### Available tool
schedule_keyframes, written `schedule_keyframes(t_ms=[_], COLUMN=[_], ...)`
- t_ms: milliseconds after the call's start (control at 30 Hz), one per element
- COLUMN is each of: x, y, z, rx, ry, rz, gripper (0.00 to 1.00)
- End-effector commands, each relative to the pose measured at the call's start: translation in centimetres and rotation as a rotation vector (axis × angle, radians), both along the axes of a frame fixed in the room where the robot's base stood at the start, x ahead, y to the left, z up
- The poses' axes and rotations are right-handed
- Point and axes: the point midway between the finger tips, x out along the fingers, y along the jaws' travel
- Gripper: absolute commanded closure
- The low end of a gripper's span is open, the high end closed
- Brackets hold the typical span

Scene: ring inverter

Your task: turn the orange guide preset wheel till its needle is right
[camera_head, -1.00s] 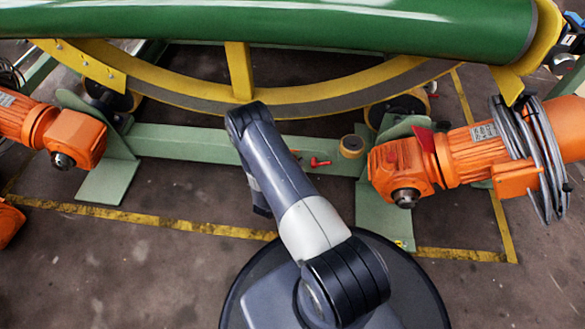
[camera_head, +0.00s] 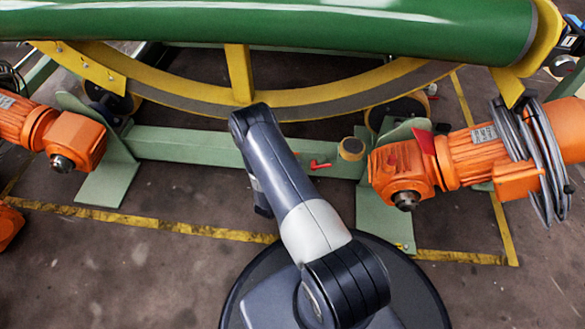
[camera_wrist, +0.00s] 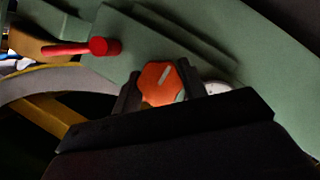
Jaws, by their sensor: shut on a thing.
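The orange guide preset wheel (camera_wrist: 161,82) shows in the wrist view, on the green frame, with a pale mark on its face slanting up to the right. My gripper (camera_wrist: 162,90) has one dark finger on each side of the wheel and is shut on it. A pale round dial (camera_wrist: 217,88) sits just right of the right finger, partly hidden by my gripper. I cannot read its needle. In the head view my arm covers the wheel and my gripper.
A red-handled lever (camera_wrist: 92,48) stands up-left of the wheel; its red handle also shows in the head view (camera_head: 319,165). Orange motors (camera_head: 405,172) flank the green beam (camera_head: 185,145). The yellow ring (camera_head: 300,103) curves behind my arm. Open floor lies in front.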

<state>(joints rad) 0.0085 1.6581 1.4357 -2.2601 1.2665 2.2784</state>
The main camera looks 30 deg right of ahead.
Motion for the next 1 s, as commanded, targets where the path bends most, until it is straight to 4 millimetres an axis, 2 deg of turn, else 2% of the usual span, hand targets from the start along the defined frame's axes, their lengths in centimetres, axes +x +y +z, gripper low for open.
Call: schedule_keyframes(t_ms=[267,467,1000], x=[-0.04,-0.01,-0.03], y=[0.02,0.07,0.08], z=[-0.06,-0.07,-0.16], rx=[-0.029,-0.115,-0.523], ry=[0.021,0.078,0.354], rz=[0.000,0.000,0.000], gripper=[0.82,0.82,0.82])
